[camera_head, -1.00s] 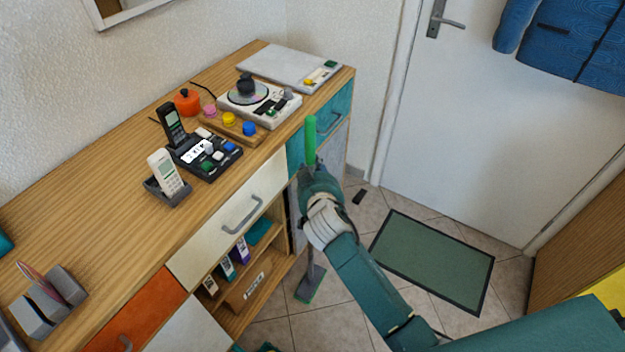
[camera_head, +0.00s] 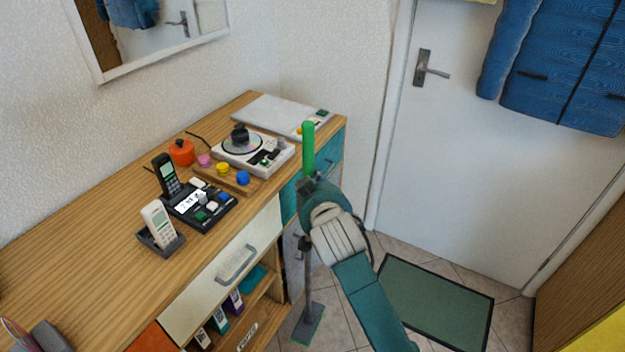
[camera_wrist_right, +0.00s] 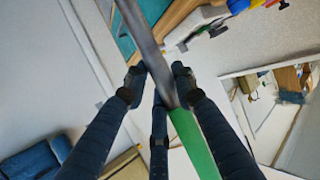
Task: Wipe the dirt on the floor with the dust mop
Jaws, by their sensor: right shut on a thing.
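The dust mop stands nearly upright in front of the cabinet's right end in the head view. Its green grip (camera_head: 308,148) points up, and its flat grey head with a green edge (camera_head: 308,325) is low at the floor tiles; I cannot tell whether it touches them. My right gripper (camera_head: 309,187) is shut around the handle just below the green grip. In the right wrist view the fingers (camera_wrist_right: 161,84) close around the grey pole (camera_wrist_right: 143,35), with the green grip (camera_wrist_right: 192,145) beyond them. No dirt can be made out on the visible floor. My left gripper is out of view.
The wooden cabinet (camera_head: 95,262) fills the left side, with a disc player (camera_head: 255,152), phones and colored knobs on top. A green doormat (camera_head: 435,300) lies before the white door (camera_head: 470,160). Tiled floor (camera_head: 345,325) is free between cabinet and mat.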

